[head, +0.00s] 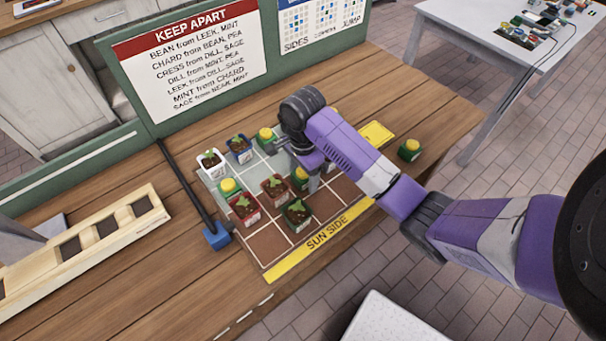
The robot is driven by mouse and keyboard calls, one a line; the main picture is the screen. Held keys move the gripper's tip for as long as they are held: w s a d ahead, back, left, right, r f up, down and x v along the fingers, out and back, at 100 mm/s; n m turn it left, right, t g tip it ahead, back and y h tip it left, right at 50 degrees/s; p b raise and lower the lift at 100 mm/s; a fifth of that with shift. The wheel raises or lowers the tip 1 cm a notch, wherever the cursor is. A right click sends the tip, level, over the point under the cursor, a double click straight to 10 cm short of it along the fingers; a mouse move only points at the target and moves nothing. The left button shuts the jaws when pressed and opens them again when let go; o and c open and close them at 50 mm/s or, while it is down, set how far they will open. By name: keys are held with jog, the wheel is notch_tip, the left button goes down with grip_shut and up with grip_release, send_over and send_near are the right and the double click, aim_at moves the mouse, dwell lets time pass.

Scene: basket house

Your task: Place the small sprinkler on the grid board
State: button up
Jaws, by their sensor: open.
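The grid board (268,245) lies on the wooden table with a yellow "SUN SIDE" strip along its front edge. Small green sprinklers with yellow tops stand on it: one at the left (229,188), one at the back (265,138), and one in the middle (300,178), partly hidden by my gripper. Another small sprinkler (409,150) stands on bare table right of the board. My gripper (300,167) is open, pointing down over the board's middle, close to the middle sprinkler. I cannot tell whether its fingers touch that sprinkler.
Several potted seedlings, such as a red pot (245,208) and a dark green pot (297,214), occupy board cells. A yellow tray (377,133) lies at the right. A wooden rack (85,250) and a blue-ended rod (216,236) are left. A "KEEP APART" sign (190,60) stands behind.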

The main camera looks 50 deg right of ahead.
aim_at(302, 171)
notch_tip(302, 171, up, 12)
jog(key=p, duration=0.6)
jog(key=shift+r, duration=0.15)
jog(key=shift+w, duration=0.1)
